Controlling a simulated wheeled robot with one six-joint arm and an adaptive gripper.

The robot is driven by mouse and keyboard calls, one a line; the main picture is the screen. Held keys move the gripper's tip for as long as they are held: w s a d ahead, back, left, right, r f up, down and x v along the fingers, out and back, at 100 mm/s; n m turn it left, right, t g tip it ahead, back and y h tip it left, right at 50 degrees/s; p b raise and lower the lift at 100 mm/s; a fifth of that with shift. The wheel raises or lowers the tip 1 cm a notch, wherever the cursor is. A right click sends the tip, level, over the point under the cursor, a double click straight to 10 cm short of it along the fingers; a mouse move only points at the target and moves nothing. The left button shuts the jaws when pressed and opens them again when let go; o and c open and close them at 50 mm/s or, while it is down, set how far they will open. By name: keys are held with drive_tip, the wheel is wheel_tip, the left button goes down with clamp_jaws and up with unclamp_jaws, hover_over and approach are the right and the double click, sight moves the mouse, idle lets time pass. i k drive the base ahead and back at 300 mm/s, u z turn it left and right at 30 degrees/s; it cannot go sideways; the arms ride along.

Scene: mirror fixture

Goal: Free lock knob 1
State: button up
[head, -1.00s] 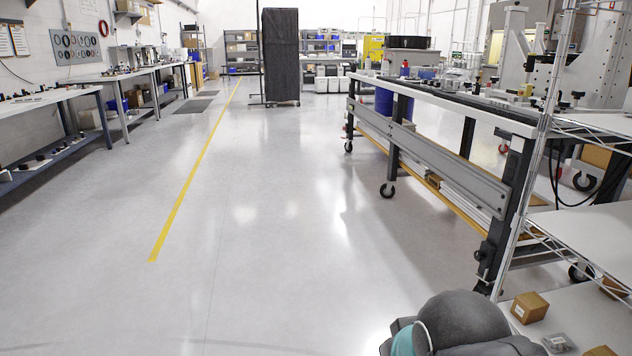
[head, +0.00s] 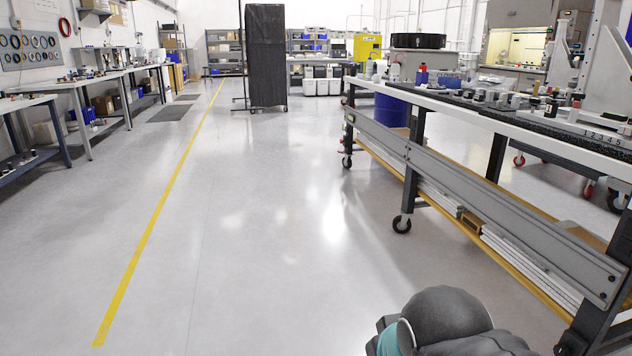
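I cannot make out lock knob 1 for certain. A light strip with the numbers 1 to 5 (head: 598,134) lies at the right edge, on the long wheeled bench (head: 480,112). A small dark upright part (head: 551,110) stands near it, too small to identify. My gripper is not in view. Only a dark rounded part of my own arm with a teal band shows at the bottom right, in front of the bench.
Bottles (head: 422,74) and small parts stand along the bench top. The bench's grey side rail (head: 500,225) and casters (head: 401,224) border the aisle. A yellow floor line (head: 160,215) runs along the open floor. A dark covered rack (head: 266,58) stands ahead.

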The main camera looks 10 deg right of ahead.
sight(535, 101)
drive_tip(key=i, duration=3.15)
drive_tip(key=z, duration=3.45)
